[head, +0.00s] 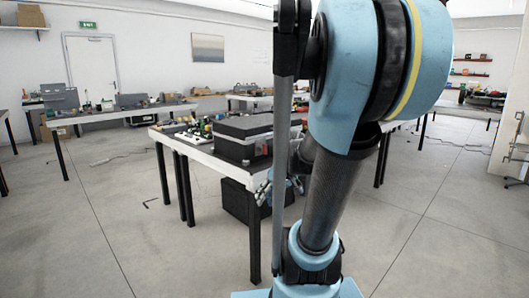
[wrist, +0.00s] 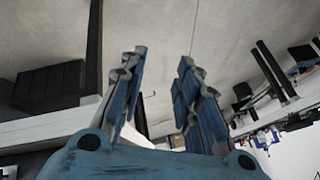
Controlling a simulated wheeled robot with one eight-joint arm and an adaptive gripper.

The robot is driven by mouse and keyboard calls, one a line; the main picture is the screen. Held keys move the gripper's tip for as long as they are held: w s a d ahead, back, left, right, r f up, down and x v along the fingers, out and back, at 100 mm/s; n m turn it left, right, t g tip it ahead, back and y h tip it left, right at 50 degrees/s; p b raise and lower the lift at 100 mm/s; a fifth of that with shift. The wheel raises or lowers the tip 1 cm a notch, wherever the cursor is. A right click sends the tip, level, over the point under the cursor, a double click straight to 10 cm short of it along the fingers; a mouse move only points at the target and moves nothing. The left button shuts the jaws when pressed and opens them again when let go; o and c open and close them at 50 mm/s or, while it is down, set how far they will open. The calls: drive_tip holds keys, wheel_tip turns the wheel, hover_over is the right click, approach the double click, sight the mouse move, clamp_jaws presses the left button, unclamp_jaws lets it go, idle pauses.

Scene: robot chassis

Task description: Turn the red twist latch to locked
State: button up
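I cannot make out the red twist latch in either view. A black case with a grey band (head: 243,137) stands on the near white-topped table (head: 232,171) in the head view, and my arm hides part of its right side. My gripper (wrist: 160,64) points away in the wrist view, its two blue-and-grey fingers spread apart with nothing between them. In the head view my gripper (head: 264,192) shows partly behind my arm, low beside the table's edge and below the case.
A black box (head: 238,204) stands under the near table. Small coloured items (head: 195,131) lie on the table left of the case. More loaded tables (head: 125,112) line the back. The grey floor (head: 90,220) at the front left is clear.

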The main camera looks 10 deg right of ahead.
drive_tip(key=w+r+n+t+y, duration=0.1)
drive_tip(key=w+r+t+y, duration=0.15)
drive_tip(key=w, duration=0.75)
drive_tip(key=n+t+y, duration=0.3)
drive_tip(key=t, duration=0.5)
approach(265, 148)
drive_tip(key=x, duration=1)
drive_tip(key=shift+w+d+f, duration=0.1)
drive_tip(key=shift+w+f, duration=0.1)
drive_tip(key=shift+w, duration=0.15)
